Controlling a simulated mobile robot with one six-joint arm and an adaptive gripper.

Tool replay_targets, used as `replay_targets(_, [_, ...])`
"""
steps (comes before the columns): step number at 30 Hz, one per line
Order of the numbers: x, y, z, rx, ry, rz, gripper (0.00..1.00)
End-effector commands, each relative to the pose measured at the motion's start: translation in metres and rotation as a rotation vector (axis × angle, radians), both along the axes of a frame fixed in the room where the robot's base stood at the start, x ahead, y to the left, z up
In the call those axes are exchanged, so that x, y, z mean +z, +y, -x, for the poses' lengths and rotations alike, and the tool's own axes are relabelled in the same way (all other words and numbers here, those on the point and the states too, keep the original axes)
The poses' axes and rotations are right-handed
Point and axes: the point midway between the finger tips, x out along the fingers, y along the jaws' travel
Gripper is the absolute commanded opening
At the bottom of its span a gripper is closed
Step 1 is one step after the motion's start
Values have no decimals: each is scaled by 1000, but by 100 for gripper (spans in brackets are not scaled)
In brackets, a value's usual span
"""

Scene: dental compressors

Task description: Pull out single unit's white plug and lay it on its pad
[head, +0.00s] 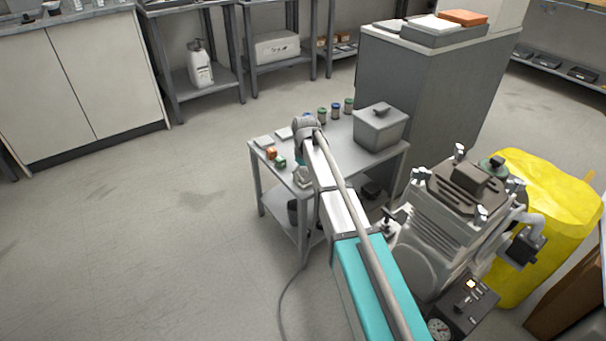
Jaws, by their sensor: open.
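A metal side table (352,168) carries two small pale pads (264,142) at its left edge. An orange-topped piece (271,153) and a green-topped piece (280,162) lie close by them. I cannot make out a white plug. My gripper (303,178) shows only in part, over the table's front left, below my teal wrist and mostly behind my forearm. Its fingertips are not clear, and I see nothing held in it. A grey compressor (440,235) with a dark top stands right of my arm; I cannot tell whether it is the single unit.
Several small colour-topped jars (335,111) and a lidded grey box (379,130) stand at the table's back. A yellow bag (545,215) is behind the compressor. A grey cabinet (430,95) stands behind the table. A thin cable (284,300) lies on the floor. Floor at left is clear.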

Motion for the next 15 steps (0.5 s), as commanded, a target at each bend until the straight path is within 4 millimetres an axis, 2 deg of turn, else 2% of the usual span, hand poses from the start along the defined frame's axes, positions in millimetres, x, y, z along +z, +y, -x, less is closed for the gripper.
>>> replay_targets(8, [0,0,0,-1,0,0,90])
replay_targets(15, [0,-1,0,-1,0,0,45])
